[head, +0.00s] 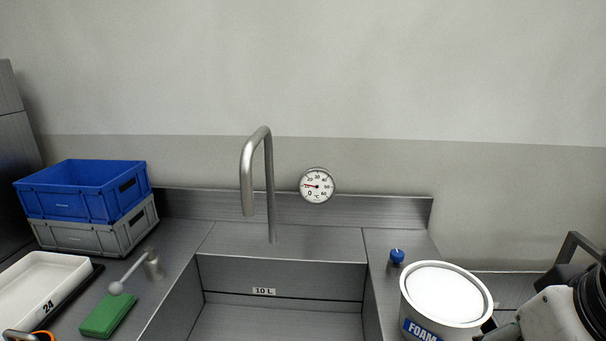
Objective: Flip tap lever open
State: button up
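The tap lever (130,272) is a thin grey rod with a pale ball at its end, on the left worktop. It slants down and forward from a short metal base (153,266), with the ball just above a green sponge or block (107,315). The steel tap spout (248,170) arches over the sink, and no water shows at its mouth. White and black parts of my arm (548,315) show at the lower right, far from the lever. I cannot make out my gripper's fingers or whether they hold anything.
A blue crate (65,205) sits on a grey crate (80,236) behind the lever. A white tray (68,265) lies left of it. The sink (285,320) is empty where visible. A blue knob (397,256) and white foam tub (447,293) stand right; a dial gauge (317,186) is behind.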

aim_at(116, 288)
jog(key=j+u, duration=0.1)
jog(key=u, duration=0.35)
jog(key=k+j+u, duration=0.1)
jog(key=u, duration=0.3)
jog(key=j+u, duration=0.2)
jog(key=u, duration=0.25)
jog(key=j+u, duration=0.15)
jog(key=u, duration=0.3)
